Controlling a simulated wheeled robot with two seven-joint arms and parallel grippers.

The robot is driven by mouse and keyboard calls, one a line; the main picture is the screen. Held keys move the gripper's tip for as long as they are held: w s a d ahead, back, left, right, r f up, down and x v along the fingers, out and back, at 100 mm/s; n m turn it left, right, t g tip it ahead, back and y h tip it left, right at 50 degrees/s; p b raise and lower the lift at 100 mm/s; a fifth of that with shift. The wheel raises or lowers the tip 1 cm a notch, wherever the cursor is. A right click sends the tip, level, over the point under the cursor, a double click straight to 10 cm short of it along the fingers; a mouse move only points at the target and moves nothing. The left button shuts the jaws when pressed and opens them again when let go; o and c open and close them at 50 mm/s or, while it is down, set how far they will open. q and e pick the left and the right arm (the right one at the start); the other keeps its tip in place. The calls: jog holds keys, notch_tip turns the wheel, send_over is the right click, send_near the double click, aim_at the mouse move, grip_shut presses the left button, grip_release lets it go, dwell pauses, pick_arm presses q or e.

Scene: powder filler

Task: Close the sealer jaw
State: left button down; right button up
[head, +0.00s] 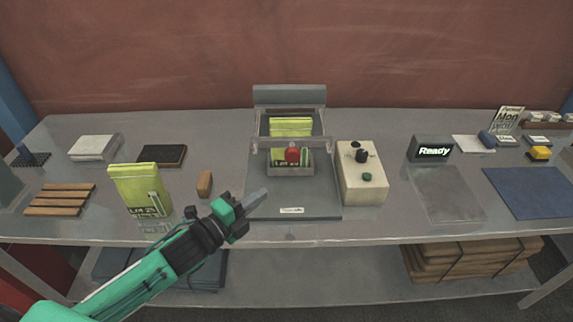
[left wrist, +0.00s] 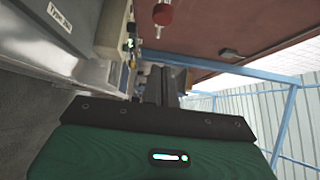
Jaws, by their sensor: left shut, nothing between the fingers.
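The sealer (head: 320,203) stands at the middle of the table, with a grey base plate and a clear-sided frame. Its jaw bar (head: 262,147) is raised above the base, with a red knob (head: 292,155) at its front. A green-yellow pouch (head: 291,128) stands upright inside the sealer, behind the knob. My left gripper (head: 262,195) is shut and empty, just in front of and left of the sealer, apart from the knob. My right gripper is out of view.
A cream control box (head: 362,175) with knobs and a green button stands right of the sealer. Another green-yellow pouch (head: 138,188) and a small brown block (head: 205,184) stand to the left. A display (head: 430,149) reads "Ready". A blue mat (head: 530,192) lies at the right.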

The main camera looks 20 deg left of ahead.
aim_at(290, 144)
pick_arm(q)
jog(key=p+x, duration=0.2)
jog(key=x, duration=0.2)
jog(key=w+a+p+x, duration=0.1)
jog(key=p+x, duration=0.1)
jog(key=x, duration=0.2)
jog(key=a+p+x, duration=0.1)
jog(key=p+x, duration=0.1)
jog(key=x, duration=0.2)
jog(key=shift+w, duration=0.4)
jog(key=shift+w+a+f, duration=0.1)
jog(key=shift+w+a, duration=0.1)
jog(key=shift+w, duration=0.35)
jog(key=w, duration=0.1)
jog(key=w+a+b, duration=0.1)
jog(key=w, duration=0.1)
jog(key=w+b, duration=0.1)
jog(key=w, duration=0.1)
jog(key=shift+w+a+r, duration=0.15)
jog(key=shift+a+r, duration=0.1)
jog(key=shift+a, duration=0.1)
